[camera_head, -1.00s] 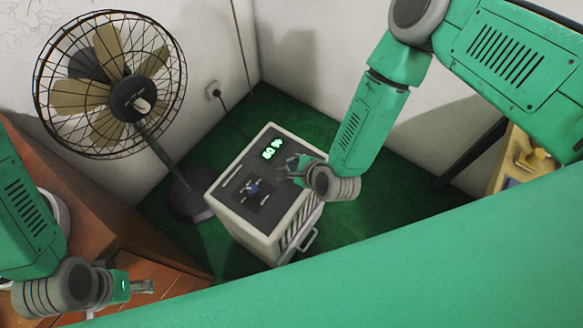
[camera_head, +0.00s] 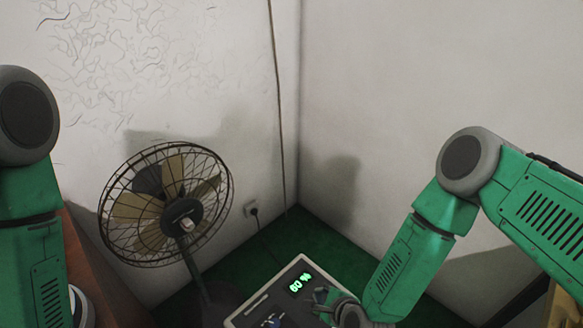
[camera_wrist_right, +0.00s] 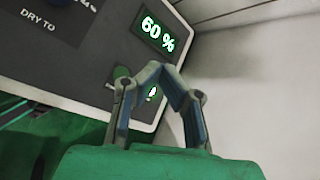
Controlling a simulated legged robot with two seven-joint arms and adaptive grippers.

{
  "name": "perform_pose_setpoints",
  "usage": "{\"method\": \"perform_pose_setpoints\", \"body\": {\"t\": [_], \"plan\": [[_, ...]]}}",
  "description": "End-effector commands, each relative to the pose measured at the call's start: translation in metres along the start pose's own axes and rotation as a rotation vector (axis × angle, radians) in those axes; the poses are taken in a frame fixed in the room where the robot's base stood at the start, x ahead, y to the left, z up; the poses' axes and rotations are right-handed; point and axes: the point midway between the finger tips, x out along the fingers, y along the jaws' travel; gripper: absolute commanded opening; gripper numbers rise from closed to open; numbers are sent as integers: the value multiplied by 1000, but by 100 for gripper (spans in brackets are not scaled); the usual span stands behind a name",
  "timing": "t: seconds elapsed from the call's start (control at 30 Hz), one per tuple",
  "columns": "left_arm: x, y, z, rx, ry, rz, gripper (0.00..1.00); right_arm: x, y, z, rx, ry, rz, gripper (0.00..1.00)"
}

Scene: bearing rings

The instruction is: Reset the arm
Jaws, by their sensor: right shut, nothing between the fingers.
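My right gripper (camera_head: 326,298) is over the top panel of a pale boxy machine (camera_head: 254,306) at the bottom of the head view. In the right wrist view the gripper (camera_wrist_right: 160,68) is shut and empty, its two fingertips meeting in a point. The fingers are in front of the panel's edge and partly hide a small green-and-white mark (camera_wrist_right: 151,93). Whether they touch the panel I cannot tell. A lit green display (camera_wrist_right: 158,33) reads 60 %. My left arm is at the left edge of the head view, and its gripper is out of frame.
A caged standing fan (camera_head: 166,205) is left of the machine. A brown wooden surface (camera_head: 88,270) is at the lower left. A wall socket with a plug (camera_head: 251,210) is behind. White walls meet in a corner above the green floor (camera_head: 340,258).

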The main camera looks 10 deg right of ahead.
Motion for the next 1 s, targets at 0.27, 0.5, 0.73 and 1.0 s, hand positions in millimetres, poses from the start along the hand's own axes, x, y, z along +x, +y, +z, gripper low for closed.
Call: {"method": "perform_pose_setpoints", "body": {"t": [0.27,0.5,0.73,1.0], "plan": [[8,0,0,0,0,0,48,-21,23,-18,-321,21,113,0],[22,0,1,0,0,0,48,-88,58,-80,-1076,12,407,0],[33,0,2,0,0,0,48,-158,64,-136,-1641,-78,685,0],[38,0,2,0,0,0,48,-206,62,-165,-1936,-183,866,0]]}}
